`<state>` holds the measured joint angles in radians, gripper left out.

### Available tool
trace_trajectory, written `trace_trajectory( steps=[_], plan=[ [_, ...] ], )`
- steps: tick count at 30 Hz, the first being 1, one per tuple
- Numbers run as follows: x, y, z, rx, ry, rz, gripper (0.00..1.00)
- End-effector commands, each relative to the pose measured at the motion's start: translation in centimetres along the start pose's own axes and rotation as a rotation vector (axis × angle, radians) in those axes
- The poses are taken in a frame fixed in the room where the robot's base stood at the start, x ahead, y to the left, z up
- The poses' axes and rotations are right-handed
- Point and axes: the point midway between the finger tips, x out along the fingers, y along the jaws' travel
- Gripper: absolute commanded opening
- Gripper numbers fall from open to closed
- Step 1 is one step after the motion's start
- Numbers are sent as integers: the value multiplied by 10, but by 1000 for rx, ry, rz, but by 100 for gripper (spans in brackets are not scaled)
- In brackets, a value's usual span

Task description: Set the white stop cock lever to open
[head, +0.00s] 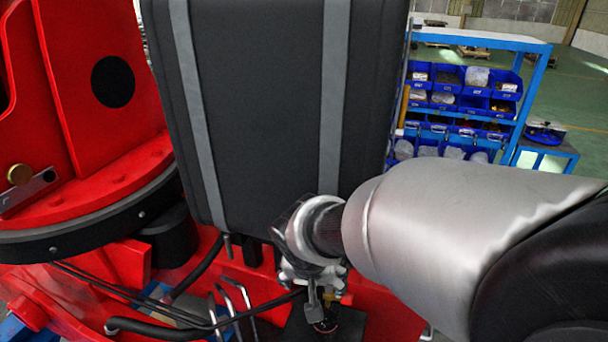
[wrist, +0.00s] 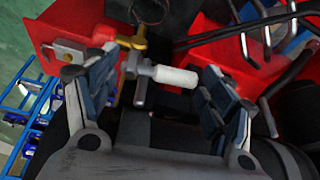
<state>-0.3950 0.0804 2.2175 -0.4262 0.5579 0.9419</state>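The stop cock lever (wrist: 175,76) has a white cylindrical grip and lies roughly level in the wrist view. Its left end meets a grey metal stem beside a brass fitting (wrist: 133,42). My gripper (wrist: 158,68) is open, with one dark padded finger on each side of the lever. The white grip appears between the fingers and nearer the right one; I see no clear contact. In the head view my gripper (head: 318,285) is low, below the black padded box. The white lever cannot be made out there.
A black box with grey straps (head: 262,100) stands directly above my gripper. Red crane structure (head: 90,165) fills the left. Black hoses and bent metal rods (head: 232,300) lie close left of the gripper. A blue rack with bins (head: 460,90) stands behind at right.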

Motion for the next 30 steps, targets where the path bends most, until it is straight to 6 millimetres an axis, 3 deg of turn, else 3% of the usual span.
trace_trajectory(
  steps=[6,19,23,30],
  plan=[
    [0,0,0,0,0,0,92],
    [-6,0,-1,0,2,-1,92],
    [-24,-1,-2,1,6,-3,92],
    [-76,-1,-2,0,6,-4,92]
  ],
)
